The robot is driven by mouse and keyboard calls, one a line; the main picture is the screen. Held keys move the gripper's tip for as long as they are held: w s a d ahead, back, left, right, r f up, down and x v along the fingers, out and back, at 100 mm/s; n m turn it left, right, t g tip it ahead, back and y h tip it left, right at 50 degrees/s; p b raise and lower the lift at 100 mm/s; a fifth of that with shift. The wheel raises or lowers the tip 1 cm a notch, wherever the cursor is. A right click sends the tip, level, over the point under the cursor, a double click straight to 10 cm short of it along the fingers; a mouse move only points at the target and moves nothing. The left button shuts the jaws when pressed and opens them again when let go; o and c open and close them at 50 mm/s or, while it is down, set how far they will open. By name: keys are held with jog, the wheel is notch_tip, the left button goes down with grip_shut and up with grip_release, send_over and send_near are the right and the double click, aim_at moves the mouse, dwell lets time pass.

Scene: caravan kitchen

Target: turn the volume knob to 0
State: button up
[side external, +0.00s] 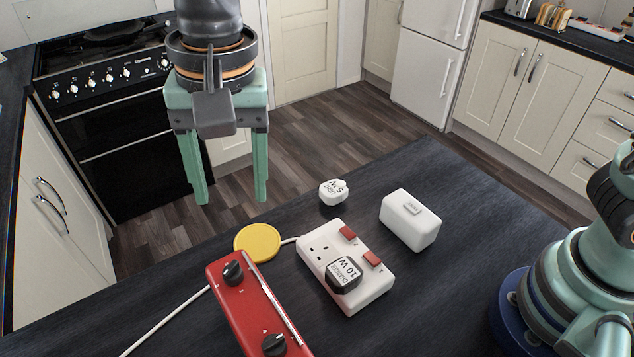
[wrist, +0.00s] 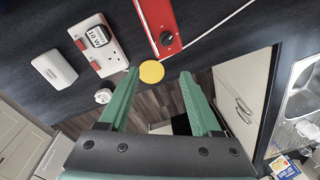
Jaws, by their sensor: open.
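A red box (side external: 243,312) with two black knobs lies on the dark worktop at the front. One knob (side external: 232,273) is near its far end and the other knob (side external: 273,344) near its near end. I cannot tell which is the volume knob or read its setting. In the wrist view the red box shows at the top (wrist: 160,12) with one knob (wrist: 166,38). My gripper (side external: 231,200) is open and empty, pointing down, above and beyond the worktop's far edge in the side view. In the wrist view its fingers (wrist: 160,75) are apart, with the red box beyond their tips.
A yellow disc (side external: 257,243) lies beside the red box's far end. A white double socket (side external: 318,243) with a 10 W charger (side external: 345,273), a 5 W plug (side external: 333,191) and a white box (side external: 410,220) are to the right. A white cable (side external: 170,316) crosses the worktop.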

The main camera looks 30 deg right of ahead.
aim_at(231, 267)
jog(key=a+f, duration=0.1)
jog(key=f, duration=0.3)
jog(key=a+f, duration=0.1)
jog(key=f, duration=0.7)
jog(key=shift+s+a+f, duration=0.3)
jog(key=shift+a+f, duration=0.1)
grip_shut()
